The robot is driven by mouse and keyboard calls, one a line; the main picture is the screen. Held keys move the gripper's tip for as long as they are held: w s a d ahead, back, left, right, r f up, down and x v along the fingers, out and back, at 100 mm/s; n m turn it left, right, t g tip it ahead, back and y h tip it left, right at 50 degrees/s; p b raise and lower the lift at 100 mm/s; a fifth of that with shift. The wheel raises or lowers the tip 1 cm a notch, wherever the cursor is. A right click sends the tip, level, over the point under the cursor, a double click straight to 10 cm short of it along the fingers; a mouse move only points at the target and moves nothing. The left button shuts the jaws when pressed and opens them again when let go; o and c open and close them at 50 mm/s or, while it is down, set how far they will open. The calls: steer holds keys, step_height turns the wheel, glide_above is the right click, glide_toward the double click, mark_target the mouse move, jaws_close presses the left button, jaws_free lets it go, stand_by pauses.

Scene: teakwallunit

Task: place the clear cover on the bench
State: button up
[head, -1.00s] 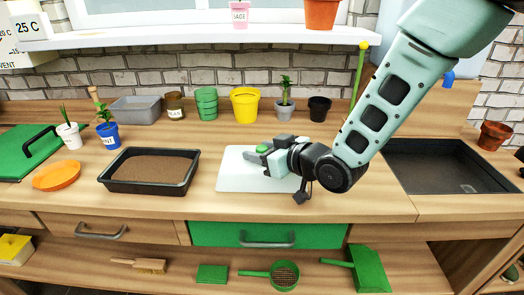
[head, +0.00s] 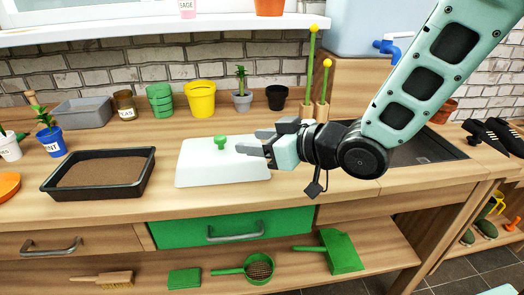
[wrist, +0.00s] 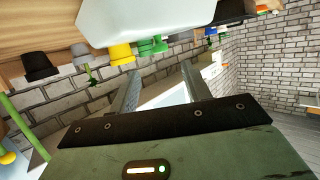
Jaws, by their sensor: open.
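The clear cover (head: 222,172), a pale, whitish lid with a green knob (head: 220,141), rests on the wooden bench (head: 330,190). My gripper (head: 253,141) is open and empty, just right of the knob, over the right part of the cover. The knob stands free of the fingers. In the wrist view the cover (wrist: 150,18) shows as a pale shape at the top edge, beyond my open fingers (wrist: 160,88). I cannot tell whether anything lies under the cover.
A black tray of soil (head: 100,172) stands left of the cover. Behind it stand a yellow pot (head: 201,100), green pots (head: 160,101) and a small plant (head: 242,90). A dark sink (head: 425,150) is at right. Bare bench lies in front of my arm.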

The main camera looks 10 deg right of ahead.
steer(key=shift+s+d+r+b, duration=0.1)
steer(key=shift+s+d+b, duration=0.25)
steer(key=shift+b, duration=0.15)
steer(key=s+d+f+g+h, duration=0.2)
steer(key=s+g+h, duration=0.1)
steer(key=s, duration=0.4)
steer(key=s+d+f+m+g+h, duration=0.1)
steer(key=s+f+g+h, duration=0.1)
steer(key=s, duration=0.6)
steer(key=s+d+f+g+h, duration=0.2)
steer(key=s+f+g+h, duration=0.1)
steer(key=s, duration=0.4)
steer(key=shift+s+d+g+h, duration=0.35)
steer(key=shift+g+h, duration=0.55)
steer(key=shift+g, duration=0.3)
